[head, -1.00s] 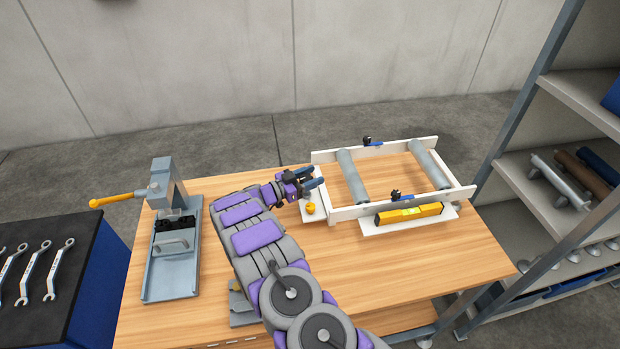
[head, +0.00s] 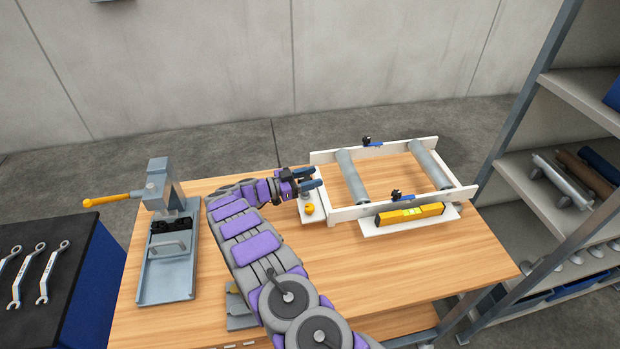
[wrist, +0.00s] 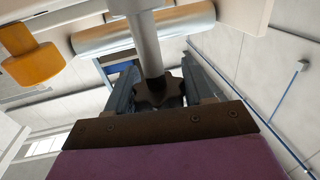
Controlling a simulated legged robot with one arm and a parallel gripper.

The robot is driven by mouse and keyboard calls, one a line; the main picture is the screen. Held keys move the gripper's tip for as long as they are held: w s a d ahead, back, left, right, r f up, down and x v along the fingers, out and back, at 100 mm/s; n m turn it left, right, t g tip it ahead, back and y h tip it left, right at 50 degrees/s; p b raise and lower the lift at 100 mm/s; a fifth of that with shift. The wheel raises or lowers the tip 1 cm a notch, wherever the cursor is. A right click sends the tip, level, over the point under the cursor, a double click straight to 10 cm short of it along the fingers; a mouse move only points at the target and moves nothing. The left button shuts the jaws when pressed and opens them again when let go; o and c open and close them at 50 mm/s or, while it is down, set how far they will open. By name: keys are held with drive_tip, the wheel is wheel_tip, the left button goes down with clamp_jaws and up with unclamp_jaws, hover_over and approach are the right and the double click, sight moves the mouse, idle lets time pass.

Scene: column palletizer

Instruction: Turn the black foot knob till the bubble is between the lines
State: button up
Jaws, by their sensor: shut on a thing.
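In the wrist view the black foot knob (wrist: 158,90), star-shaped on a grey post (wrist: 145,40), sits between the two fingers of my gripper (wrist: 162,88). The fingers are shut on it. In the head view my gripper (head: 310,179) is at the left end of the white roller frame (head: 385,206), and the knob is hidden there. The yellow spirit level (head: 410,214) lies on a white ledge at the frame's front right.
An orange knob (head: 309,209) is on the white plate just in front of my gripper; it also shows in the wrist view (wrist: 35,62). Rollers (head: 352,176) span the frame. A grey press with an orange handle (head: 107,200) stands at the left. The table's front right is clear.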

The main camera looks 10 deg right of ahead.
drive_tip(key=o, duration=1)
drive_tip(key=shift+a, duration=0.2)
drive_tip(key=shift+c, duration=0.2)
drive_tip(key=s+a, duration=0.1)
drive_tip(key=a, duration=1.1)
drive_tip(key=shift+s+p, duration=0.3)
drive_tip(key=shift+p, duration=0.15)
idle(0.4)
